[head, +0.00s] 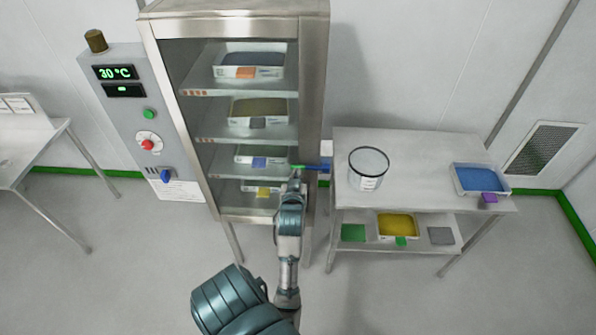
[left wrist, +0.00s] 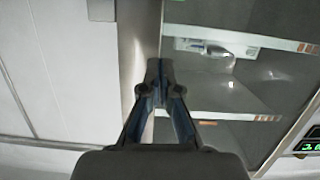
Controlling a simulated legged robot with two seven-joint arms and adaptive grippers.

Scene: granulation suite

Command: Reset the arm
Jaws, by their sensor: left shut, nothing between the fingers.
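My left arm reaches up from the bottom of the head view. Its gripper (head: 297,174) is in front of the right side of the steel cabinet (head: 317,100), at the height of the lower shelves. In the left wrist view the two fingers (left wrist: 158,72) are together, with nothing between them. A blue bar (head: 318,168) with a green end shows right by the gripper at the cabinet's right post. I cannot tell whether they touch. My right gripper is in neither view.
The cabinet holds several trays, such as the top one (head: 249,71). A control panel (head: 138,120) reads 30 °C on its left. On the right, a steel table (head: 420,150) bears a clear tub (head: 368,169) and a blue-filled tray (head: 480,180). The floor between is clear.

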